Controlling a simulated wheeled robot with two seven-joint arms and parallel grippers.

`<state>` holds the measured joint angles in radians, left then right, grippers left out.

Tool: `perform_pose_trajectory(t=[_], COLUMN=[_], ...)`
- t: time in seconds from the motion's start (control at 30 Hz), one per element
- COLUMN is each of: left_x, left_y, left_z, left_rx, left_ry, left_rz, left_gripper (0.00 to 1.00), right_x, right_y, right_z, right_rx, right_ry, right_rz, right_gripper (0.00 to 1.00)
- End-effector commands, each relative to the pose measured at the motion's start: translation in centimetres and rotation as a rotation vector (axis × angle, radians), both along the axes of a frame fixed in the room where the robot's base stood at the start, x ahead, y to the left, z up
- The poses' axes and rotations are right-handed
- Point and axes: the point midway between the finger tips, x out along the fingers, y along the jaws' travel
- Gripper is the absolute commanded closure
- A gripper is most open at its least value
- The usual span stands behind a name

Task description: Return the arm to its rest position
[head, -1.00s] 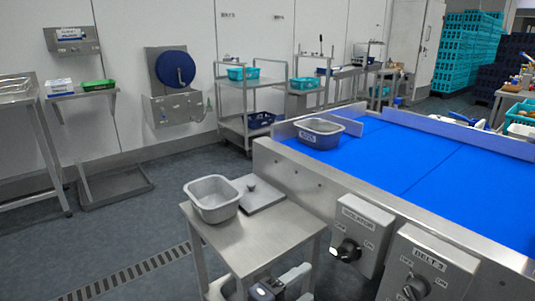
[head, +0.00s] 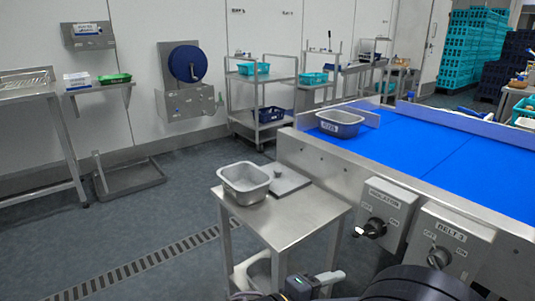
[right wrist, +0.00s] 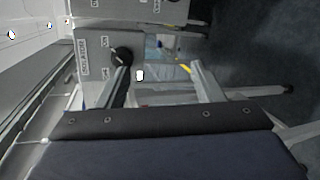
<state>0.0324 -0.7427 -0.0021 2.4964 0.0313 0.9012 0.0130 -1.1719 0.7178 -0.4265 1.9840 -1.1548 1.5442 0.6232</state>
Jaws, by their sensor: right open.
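My right gripper (head: 288,276) is low at the bottom of the head view, in front of the small steel table. Its pale fingers are spread and nothing shows between them. In the right wrist view its two fingers (right wrist: 162,78) stand apart and empty, with the left one overlapping the grey isolator box (right wrist: 90,50) by its black knob (right wrist: 121,56). I cannot tell whether they touch. The dark right arm (head: 425,284) comes in at the bottom right of the head view. My left gripper is not in view.
The steel table (head: 300,218) carries a grey tub (head: 245,186) and a flat plate (head: 288,183). Behind it, a labelled tub (head: 340,126) sits on the blue belt (head: 430,150). The isolator box (head: 385,212) and belt box (head: 450,240) jut from the conveyor. Floor at left is open.

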Motion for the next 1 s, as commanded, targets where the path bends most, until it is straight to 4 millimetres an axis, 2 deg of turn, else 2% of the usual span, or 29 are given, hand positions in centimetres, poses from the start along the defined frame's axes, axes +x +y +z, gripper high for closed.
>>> perform_pose_trajectory(t=[0.27, 0.37, 0.5, 0.7, 0.8, 1.0], left_x=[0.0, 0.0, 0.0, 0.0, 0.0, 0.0], left_y=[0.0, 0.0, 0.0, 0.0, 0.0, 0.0], left_z=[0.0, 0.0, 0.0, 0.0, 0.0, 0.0], left_rx=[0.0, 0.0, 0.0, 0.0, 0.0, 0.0], left_ry=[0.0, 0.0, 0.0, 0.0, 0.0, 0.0], left_rz=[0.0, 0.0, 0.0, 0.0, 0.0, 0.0], left_gripper=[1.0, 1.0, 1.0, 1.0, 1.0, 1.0], right_x=[-3.0, -5.1, -9.1, -13.8, -14.9, -15.9], right_y=[-5.8, -7.7, -9.7, -9.6, -9.1, -8.6], right_z=[-2.9, -4.2, -5.6, -5.4, -4.6, -3.1], right_rx=[0.303, 0.471, 0.81, 1.309, 1.479, 1.687], right_ry=[0.2, 0.276, 0.352, 0.285, 0.197, 0.008], right_rz=[-0.178, -0.252, -0.365, -0.446, -0.45, -0.431], right_gripper=[0.39, 0.39, 0.39, 0.39, 0.39, 0.39])
